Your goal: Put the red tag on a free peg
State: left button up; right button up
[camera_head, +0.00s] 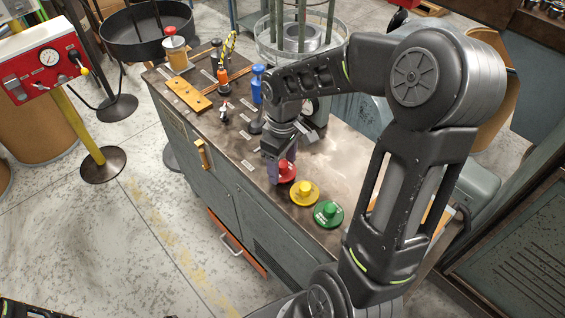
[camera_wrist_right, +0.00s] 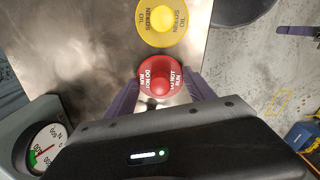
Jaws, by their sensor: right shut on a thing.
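The red tag (camera_head: 287,171) is a round disc with a raised knob, near the front edge of the cabinet top. In the right wrist view the red tag (camera_wrist_right: 161,77) reads "DO NOT RUN". My right gripper (camera_head: 277,168) points down over it, its purple fingers on either side of the knob, shut on it. The wrist view shows the fingers (camera_wrist_right: 163,92) flanking the tag. Whether the tag touches the top is unclear. I cannot clearly make out a free peg; my arm hides part of the top. My left gripper is not in view.
A yellow tag (camera_head: 304,192) and a green tag (camera_head: 328,213) lie in a row beside the red one. Tools with orange (camera_head: 223,76) and blue (camera_head: 257,84) handles stand farther back, near a yellow plate (camera_head: 187,94). Bare top lies right of the tags.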

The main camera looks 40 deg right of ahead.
jog(key=shift+f+b, duration=0.5)
jog(key=shift+f, duration=0.1)
dwell(0.7)
jog(key=o, duration=1.5)
jog(key=shift+c, duration=0.2)
notch_tip(320, 180, up, 8)
jog(key=shift+f, duration=0.1)
notch_tip(320, 180, up, 6)
jog(key=p, duration=0.5)
